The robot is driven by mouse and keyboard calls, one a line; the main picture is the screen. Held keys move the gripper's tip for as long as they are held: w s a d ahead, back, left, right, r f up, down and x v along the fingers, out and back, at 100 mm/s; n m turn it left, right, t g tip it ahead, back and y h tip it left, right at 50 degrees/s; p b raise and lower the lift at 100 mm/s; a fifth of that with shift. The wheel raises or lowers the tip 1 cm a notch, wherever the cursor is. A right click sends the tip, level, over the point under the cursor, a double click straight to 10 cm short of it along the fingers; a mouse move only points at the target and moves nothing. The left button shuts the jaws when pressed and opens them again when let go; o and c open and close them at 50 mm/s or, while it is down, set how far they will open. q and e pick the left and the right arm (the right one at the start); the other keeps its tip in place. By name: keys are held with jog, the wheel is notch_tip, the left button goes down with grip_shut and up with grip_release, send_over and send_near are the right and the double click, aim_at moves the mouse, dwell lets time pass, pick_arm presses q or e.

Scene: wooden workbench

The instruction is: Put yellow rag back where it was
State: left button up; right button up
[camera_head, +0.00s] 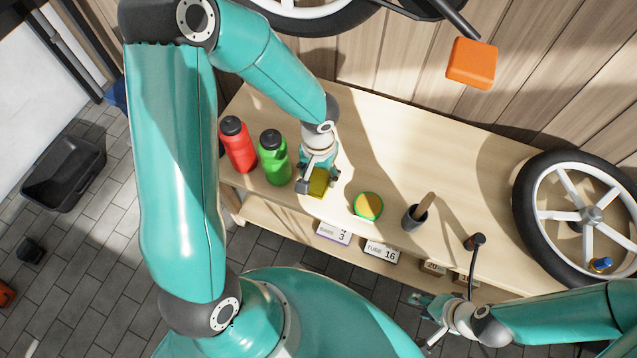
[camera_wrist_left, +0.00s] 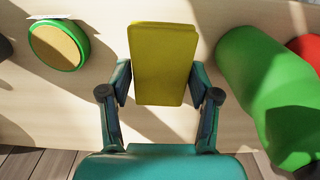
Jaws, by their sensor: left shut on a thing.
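The yellow rag (camera_head: 318,184) is a folded flat block at the front of the workbench, right of the green bottle. My left gripper (camera_head: 319,180) is over it and shut on it. In the left wrist view the rag (camera_wrist_left: 163,62) sits between the two fingers of my left gripper (camera_wrist_left: 160,80), one at each side edge. I cannot tell whether the rag touches the bench top. My right gripper (camera_head: 426,320) is at the lower right, in front of the bench edge, with its fingers apart and nothing between them.
A green bottle (camera_head: 274,160) and a red bottle (camera_head: 239,147) stand left of the rag. A round green tin with a yellow top (camera_head: 368,206) and a dark cup (camera_head: 414,217) stand to its right. A wheel (camera_head: 590,215) is at the bench's right end.

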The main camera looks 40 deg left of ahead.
aim_at(319, 183)
pick_arm(q)
notch_tip(319, 183, down, 4)
jog(key=shift+f+b, duration=0.25)
jog(key=shift+b, duration=0.55)
jog(key=shift+c, duration=0.4)
jog(key=shift+s, duration=0.1)
jog(key=o, duration=1.1)
jog(key=shift+r, duration=0.1)
notch_tip(319, 183, up, 12)
jog(key=p, duration=0.4)
